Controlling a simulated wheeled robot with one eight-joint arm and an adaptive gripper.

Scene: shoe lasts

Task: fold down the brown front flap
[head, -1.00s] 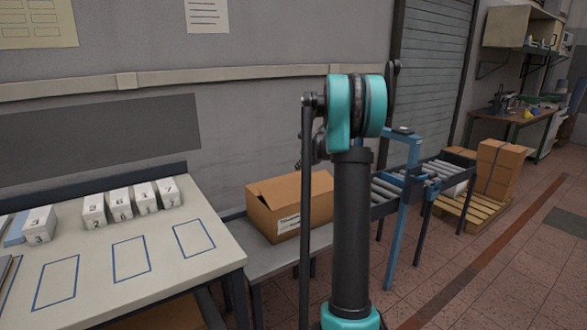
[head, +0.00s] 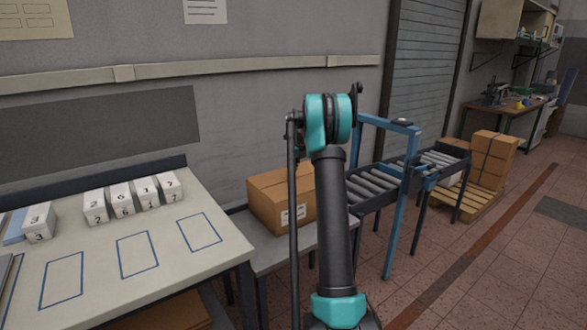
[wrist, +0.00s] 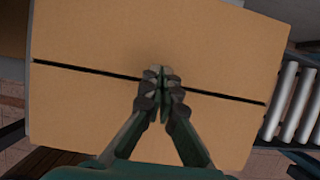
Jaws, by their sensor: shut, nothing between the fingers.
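The brown cardboard box (head: 268,205) stands on a low bench beside the white table, partly hidden by my arm in the head view. Its top looks flat there. In the wrist view two brown flaps, one in the upper half (wrist: 165,38) and one in the lower half (wrist: 75,105), lie about level with a narrow dark gap between them. I cannot tell for certain which is the front flap. My gripper (wrist: 160,72) is shut and empty, its tips over the gap at mid-box. Whether they touch the cardboard is unclear. The head view hides the fingers behind my arm.
A roller conveyor (head: 372,185) with a blue frame stands right of the box; its rollers also show in the wrist view (wrist: 297,100). The white table (head: 100,270) with numbered blocks (head: 120,200) is at left. Stacked cartons (head: 490,158) stand on a pallet behind.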

